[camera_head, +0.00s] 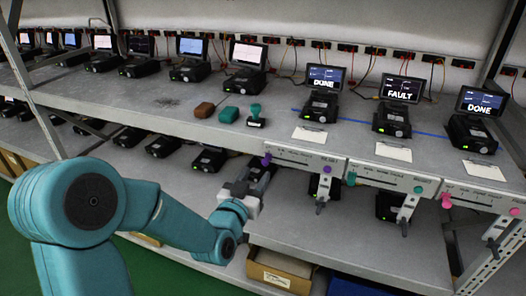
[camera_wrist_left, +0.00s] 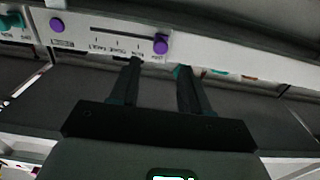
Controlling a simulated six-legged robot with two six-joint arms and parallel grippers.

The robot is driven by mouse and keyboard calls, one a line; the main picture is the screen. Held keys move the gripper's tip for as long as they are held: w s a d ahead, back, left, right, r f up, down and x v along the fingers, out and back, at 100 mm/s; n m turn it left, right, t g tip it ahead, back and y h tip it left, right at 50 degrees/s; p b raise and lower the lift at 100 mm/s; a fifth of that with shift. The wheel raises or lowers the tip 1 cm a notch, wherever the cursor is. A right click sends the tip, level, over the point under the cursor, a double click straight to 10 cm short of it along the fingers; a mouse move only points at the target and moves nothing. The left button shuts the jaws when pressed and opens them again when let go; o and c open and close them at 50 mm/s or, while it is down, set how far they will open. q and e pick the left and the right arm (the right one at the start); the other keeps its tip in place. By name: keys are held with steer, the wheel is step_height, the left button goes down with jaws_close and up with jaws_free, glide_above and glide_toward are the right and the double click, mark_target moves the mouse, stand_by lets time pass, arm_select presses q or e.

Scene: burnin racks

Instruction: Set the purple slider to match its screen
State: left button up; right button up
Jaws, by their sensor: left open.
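The purple slider knob (camera_head: 267,159) is at the left end of the leftmost panel on the shelf's front edge. In the left wrist view the knob (camera_wrist_left: 162,44) sits at the right end of a dark slot, just beyond the fingertips. A second purple disc (camera_head: 327,169) is at the panel's other end. My left gripper (camera_head: 246,182) is below and a little left of the knob; in the wrist view its fingers (camera_wrist_left: 157,68) are apart, with nothing between them. The leftmost tilted screen (camera_head: 325,78) shows DONE; its smaller text is unreadable. My right gripper is not in view.
Similar panels with teal (camera_head: 418,187) and pink (camera_head: 446,201) knobs continue to the right. Screens reading FAULT (camera_head: 402,89) and DONE (camera_head: 481,103) stand above. Several devices occupy the lower shelf, and a cardboard box (camera_head: 279,276) is below. Brackets (camera_head: 409,208) hang under the panels.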

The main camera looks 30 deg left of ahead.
mark_target(265, 163)
arm_select(q)
steer(key=p+x, duration=0.1)
steer(key=x, duration=0.5)
steer(key=shift+w+f, duration=0.15)
steer(key=shift+w, duration=0.1)
jaws_close()
